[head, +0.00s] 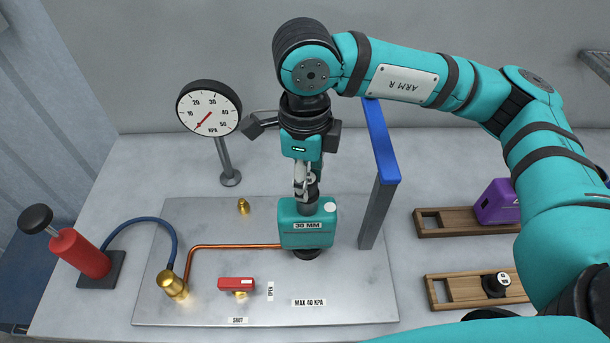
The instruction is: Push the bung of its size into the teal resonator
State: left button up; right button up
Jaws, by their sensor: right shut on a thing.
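The teal resonator (306,237), labelled 30 MM, stands upright on the metal plate, with a white round part on its top right. My right gripper (307,190) points down right above its top. It is shut on a small dark bung (312,192), mostly hidden by the fingers. The bung is at or just over the grey neck (307,208) of the resonator; I cannot tell how deep it sits. Another black bung (496,284) with a white-marked top stands in the lower wooden rack (445,291) at right. My left gripper is not in view.
A blue-topped grey post (378,190) stands close right of the resonator. A pressure gauge (209,108), needle low, stands behind left. A copper pipe (235,246), red valve handle (236,284) and red hand pump (80,253) are left. A purple resonator (496,202) sits in the upper rack (440,222).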

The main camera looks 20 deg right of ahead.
jog(key=shift+f, duration=0.2)
jog(key=o, duration=1.1)
jog(key=shift+o, duration=0.2)
notch_tip(320, 180, up, 12)
